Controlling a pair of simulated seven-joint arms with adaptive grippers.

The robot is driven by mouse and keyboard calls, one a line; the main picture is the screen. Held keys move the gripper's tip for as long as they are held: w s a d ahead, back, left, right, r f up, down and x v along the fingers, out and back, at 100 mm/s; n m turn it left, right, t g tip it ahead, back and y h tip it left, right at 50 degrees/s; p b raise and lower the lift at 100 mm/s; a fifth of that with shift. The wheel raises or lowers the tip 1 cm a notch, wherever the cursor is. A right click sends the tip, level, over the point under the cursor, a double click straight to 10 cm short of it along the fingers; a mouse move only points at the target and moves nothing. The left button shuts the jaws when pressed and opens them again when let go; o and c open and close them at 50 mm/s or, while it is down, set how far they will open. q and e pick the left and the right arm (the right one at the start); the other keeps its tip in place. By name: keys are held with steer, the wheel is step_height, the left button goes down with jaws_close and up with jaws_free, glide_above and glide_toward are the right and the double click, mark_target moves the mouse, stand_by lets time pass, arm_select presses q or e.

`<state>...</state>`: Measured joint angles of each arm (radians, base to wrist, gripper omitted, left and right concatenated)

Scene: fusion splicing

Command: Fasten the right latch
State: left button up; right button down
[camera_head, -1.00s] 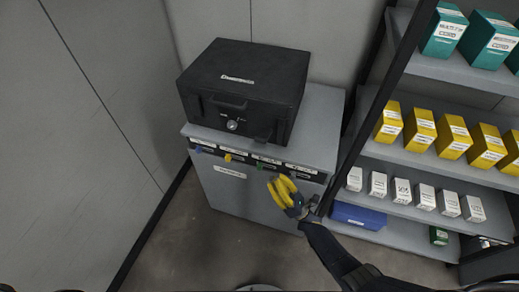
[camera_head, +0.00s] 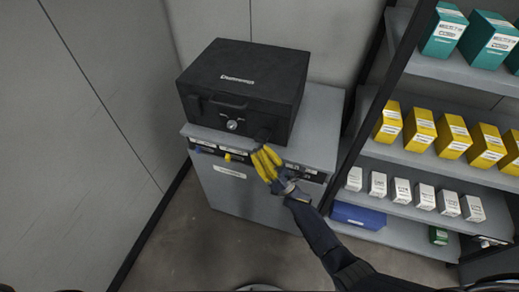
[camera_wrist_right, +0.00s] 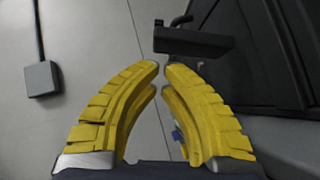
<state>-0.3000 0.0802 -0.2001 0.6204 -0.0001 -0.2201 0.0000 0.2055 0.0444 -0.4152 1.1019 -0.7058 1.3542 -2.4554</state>
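A black case (camera_head: 240,90) with a carry handle and a round silver lock (camera_head: 232,126) stands closed on a grey cabinet. Its right latch (camera_head: 263,134) is at the right of the front face, just above my right gripper's yellow fingers (camera_head: 266,158) and partly hard to make out. In the right wrist view the latch (camera_wrist_right: 195,40) is a dark flap sticking out from the case, just beyond the fingertips (camera_wrist_right: 162,68). The fingertips are almost together with nothing between them, and I see a small space between them and the flap. My left gripper is out of view.
The grey cabinet (camera_head: 230,190) has a row of small coloured tabs and labels along its upper front. A shelf rack (camera_head: 400,160) with yellow, white and teal boxes stands to the right. Open floor lies in front and wall to the left.

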steer(key=shift+w+d+r, duration=0.1)
steer(key=shift+w+r, duration=0.1)
steer(key=shift+r, duration=0.3)
steer(key=shift+s+r+m+t+h, duration=0.15)
steer(key=shift+m+t+h, duration=0.15)
steer(key=shift+m, duration=0.2)
